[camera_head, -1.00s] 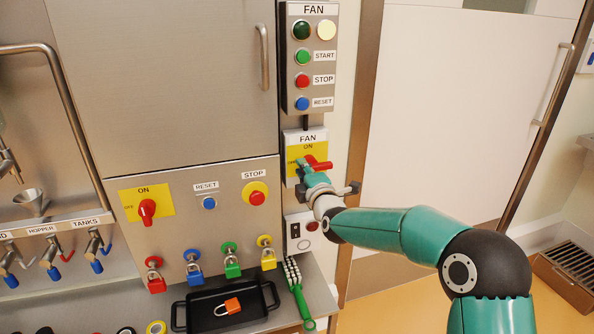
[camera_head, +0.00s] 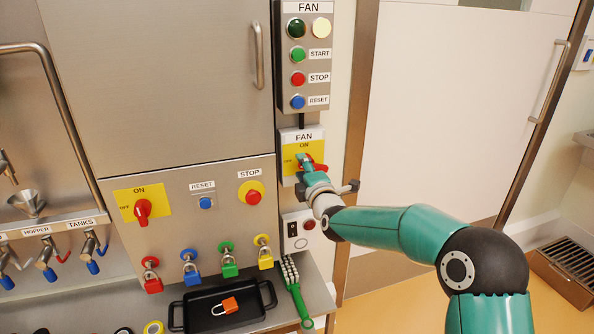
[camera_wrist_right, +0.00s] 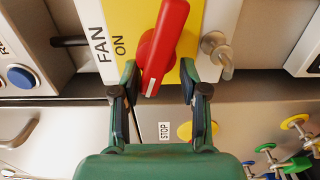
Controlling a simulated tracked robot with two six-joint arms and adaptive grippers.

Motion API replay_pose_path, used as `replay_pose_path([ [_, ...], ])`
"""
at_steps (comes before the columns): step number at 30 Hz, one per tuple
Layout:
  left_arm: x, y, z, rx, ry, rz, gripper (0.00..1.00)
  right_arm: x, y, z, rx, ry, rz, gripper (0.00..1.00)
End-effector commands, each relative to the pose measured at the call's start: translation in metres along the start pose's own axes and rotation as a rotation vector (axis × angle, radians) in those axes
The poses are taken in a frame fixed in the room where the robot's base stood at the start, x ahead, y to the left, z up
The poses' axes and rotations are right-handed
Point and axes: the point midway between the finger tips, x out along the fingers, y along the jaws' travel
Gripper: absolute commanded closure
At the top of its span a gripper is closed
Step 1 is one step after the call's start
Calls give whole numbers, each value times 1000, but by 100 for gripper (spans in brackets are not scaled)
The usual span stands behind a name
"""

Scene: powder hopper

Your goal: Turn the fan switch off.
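The fan switch is a red handle (camera_head: 321,168) on a yellow plate under the FAN label, right of the steel cabinet. My right gripper (camera_head: 307,165) is at it and hides much of the handle in the head view. In the right wrist view the red handle (camera_wrist_right: 165,42) is long and slightly tilted, with its near end between the fingers of my open right gripper (camera_wrist_right: 159,75). A finger is on each side, with gaps showing; I see no firm grip. The ON mark shows beside the handle. My left gripper is not in view.
A FAN button box (camera_head: 306,60) is above the switch and a small socket box (camera_head: 300,232) below. Another red switch (camera_head: 143,210) and a STOP button (camera_head: 251,193) are on the cabinet. Padlocks, a black tray (camera_head: 190,314) and a green brush (camera_head: 297,295) lie lower.

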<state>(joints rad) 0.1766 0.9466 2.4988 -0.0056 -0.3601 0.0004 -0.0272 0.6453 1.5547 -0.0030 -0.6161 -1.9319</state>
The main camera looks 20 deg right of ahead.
Motion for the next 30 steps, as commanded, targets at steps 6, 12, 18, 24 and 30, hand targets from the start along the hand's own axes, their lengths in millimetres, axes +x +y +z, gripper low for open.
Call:
replay_pose_path([
  [6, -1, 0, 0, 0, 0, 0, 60, -4, 1, -1, -1, 2, 1, 56],
  [12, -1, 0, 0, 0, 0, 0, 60, -25, 1, -1, -1, 2, 1, 56],
  [18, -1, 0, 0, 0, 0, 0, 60, -62, 0, 0, -1, 2, -1, 56],
  [24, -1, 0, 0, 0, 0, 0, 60, -97, -1, 0, 0, 0, -1, 56],
  [30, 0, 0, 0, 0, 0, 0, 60, -117, -1, 0, 0, 0, -1, 56],
])
